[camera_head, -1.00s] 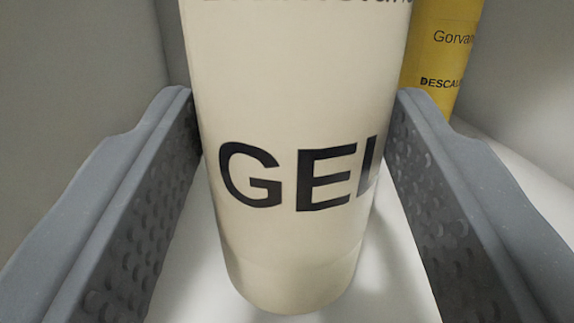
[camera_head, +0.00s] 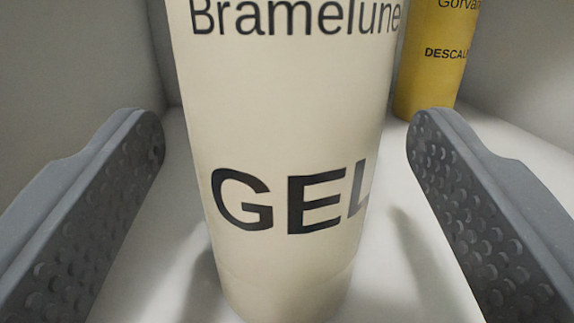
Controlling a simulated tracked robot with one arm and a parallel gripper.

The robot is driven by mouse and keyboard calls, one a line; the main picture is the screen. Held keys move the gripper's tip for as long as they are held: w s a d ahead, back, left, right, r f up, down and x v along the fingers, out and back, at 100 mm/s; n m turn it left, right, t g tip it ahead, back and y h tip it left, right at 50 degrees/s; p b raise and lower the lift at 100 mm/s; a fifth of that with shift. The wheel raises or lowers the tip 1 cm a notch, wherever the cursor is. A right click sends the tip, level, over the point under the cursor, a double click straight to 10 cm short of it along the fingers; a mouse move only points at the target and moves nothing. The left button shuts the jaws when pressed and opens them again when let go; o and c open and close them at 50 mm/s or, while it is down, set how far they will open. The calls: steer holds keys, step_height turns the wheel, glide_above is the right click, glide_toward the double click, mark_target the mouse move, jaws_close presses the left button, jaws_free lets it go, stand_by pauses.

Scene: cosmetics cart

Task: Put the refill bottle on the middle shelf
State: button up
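A cream bottle (camera_head: 285,130) labelled "Bramelune GEL" stands upright on a white surface, close in front of me. Its top is cut off by the picture edge. I cannot tell from the label whether it is the refill bottle. My gripper (camera_head: 287,140) is open, with one grey dimpled finger on each side of the bottle. There is a clear gap between each finger and the bottle, and nothing is held.
A yellow bottle (camera_head: 437,60) labelled "Gorva..." and "DESCAL..." stands behind to the right. The white shelf floor (camera_head: 400,240) is bare around the cream bottle. Grey walls rise close at the left (camera_head: 70,60) and right (camera_head: 530,70).

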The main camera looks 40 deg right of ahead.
steer(key=shift+r, duration=0.15)
steer(key=shift+s+a, duration=0.15)
steer(key=shift+a, duration=0.05)
steer(key=p+v, duration=0.2)
steer(key=v, duration=0.9)
steer(key=shift+s+a, duration=0.15)
steer(key=shift+s, duration=0.05)
steer(key=shift+w, duration=0.1)
